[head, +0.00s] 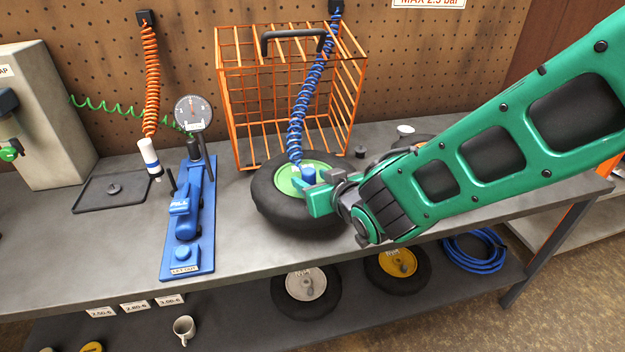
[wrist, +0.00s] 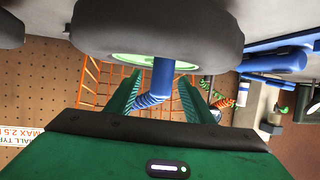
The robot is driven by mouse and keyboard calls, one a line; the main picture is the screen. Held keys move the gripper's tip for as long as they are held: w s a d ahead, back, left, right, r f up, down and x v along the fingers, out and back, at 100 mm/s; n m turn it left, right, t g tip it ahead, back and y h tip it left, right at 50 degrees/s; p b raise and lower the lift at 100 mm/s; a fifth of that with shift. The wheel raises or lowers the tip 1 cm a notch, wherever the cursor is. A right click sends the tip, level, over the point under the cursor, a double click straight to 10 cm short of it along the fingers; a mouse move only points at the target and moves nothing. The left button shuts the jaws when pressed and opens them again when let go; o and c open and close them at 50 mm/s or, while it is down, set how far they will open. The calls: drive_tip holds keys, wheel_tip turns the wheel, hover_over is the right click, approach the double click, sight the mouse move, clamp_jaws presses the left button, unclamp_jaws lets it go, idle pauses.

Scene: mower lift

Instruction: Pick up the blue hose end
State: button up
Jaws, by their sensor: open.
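The blue hose end (head: 308,174) is a short blue cylinder at the green hub (head: 288,180) of a black tyre (head: 275,213) lying on the bench. A coiled blue hose (head: 297,125) runs up from the hub area to the pegboard. My gripper (head: 311,190) is open beside the hose end, over the tyre. In the wrist view the hose end (wrist: 163,78) shows in the space between the two green fingers (wrist: 160,92), with a gap on each side. I cannot tell whether it is deep enough between them to be level with the tips.
An orange wire cage (head: 235,95) stands behind the tyre. A blue stand with a gauge (head: 192,113) and an orange coiled hose (head: 150,65) are to the left. The bench front (head: 235,240) is bare. Wheels (head: 307,283) lie on the lower shelf.

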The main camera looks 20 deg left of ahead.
drive_tip(key=shift+x, duration=1.15)
clamp_jaws()
